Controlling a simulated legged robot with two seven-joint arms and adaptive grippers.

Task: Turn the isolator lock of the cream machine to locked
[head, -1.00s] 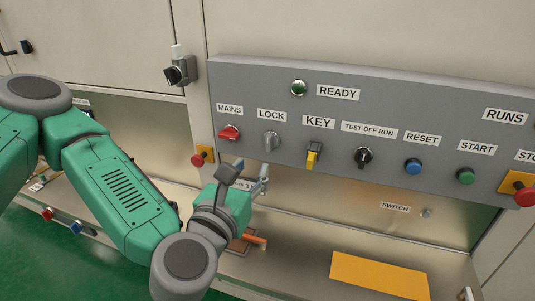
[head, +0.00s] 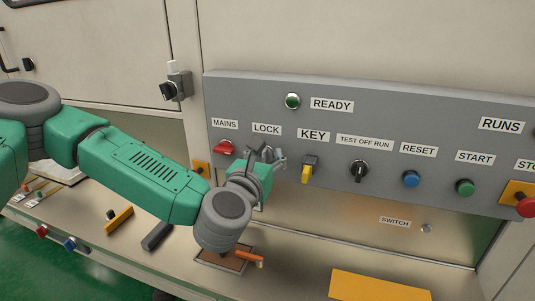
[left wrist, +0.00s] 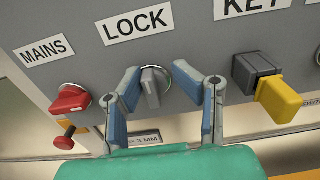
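The lock knob (left wrist: 153,86) is a grey selector under the LOCK label (left wrist: 133,23) on the grey panel of the cream machine. In the left wrist view its grip stands about upright. My left gripper (left wrist: 152,82) is open, with one blue-padded finger on each side of the knob and visible gaps to it. In the head view the left gripper (head: 264,156) sits in front of the panel below the LOCK label and hides most of the knob. My right gripper is not in view.
The red mains switch (left wrist: 70,100) is close left of the fingers. The yellow key (left wrist: 276,98) in its dark holder is close right. Test selector (head: 358,171), blue reset (head: 411,179) and green start (head: 464,187) buttons lie farther right. An orange-handled tool (head: 248,262) lies on the ledge below.

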